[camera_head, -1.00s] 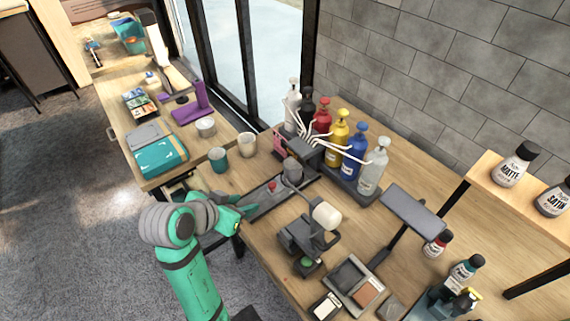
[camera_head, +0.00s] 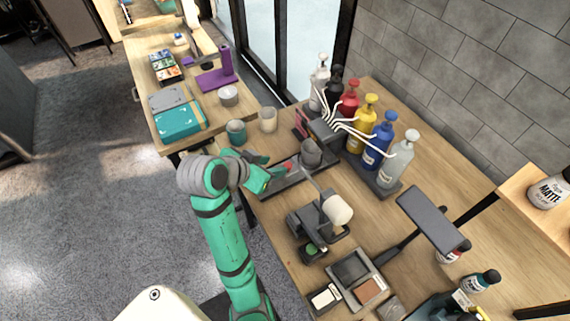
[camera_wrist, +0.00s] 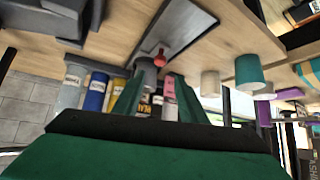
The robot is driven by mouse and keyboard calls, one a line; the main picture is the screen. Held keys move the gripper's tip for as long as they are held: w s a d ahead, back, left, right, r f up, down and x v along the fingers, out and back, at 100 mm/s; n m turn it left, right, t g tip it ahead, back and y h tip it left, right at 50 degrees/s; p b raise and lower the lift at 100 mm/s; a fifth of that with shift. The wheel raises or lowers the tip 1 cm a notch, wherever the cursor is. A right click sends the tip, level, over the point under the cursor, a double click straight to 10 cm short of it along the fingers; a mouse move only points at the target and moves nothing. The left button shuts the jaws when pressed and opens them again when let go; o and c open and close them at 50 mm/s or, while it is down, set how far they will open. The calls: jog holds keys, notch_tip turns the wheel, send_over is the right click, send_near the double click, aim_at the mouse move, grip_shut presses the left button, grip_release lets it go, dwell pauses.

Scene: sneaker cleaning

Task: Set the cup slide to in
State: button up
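The cup slide is a long dark track (camera_head: 270,189) on the workbench, with a grey cup (camera_head: 311,153) at its far end, by the dispenser. A small red knob (camera_head: 287,166) stands on the track near the cup. In the wrist view the red knob (camera_wrist: 160,57) shows beyond my fingertips, with the track (camera_wrist: 190,28) above it and the grey cup partly behind. My green gripper (camera_head: 272,168) is open and empty, beside the track and close to the knob. The head view does not show clearly whether a finger touches it.
Several pump bottles (camera_head: 384,140) stand behind the slide, with thin white tubes running to the dispenser. A teal cup (camera_head: 236,133) and a cream cup (camera_head: 268,120) stand left of it. A dark machine with a cream cylinder (camera_head: 337,209) stands in front.

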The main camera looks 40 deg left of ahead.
aim_at(288, 164)
jog(key=x, duration=0.9)
jog(key=shift+f, duration=0.2)
jog(key=shift+c, duration=0.3)
grip_shut()
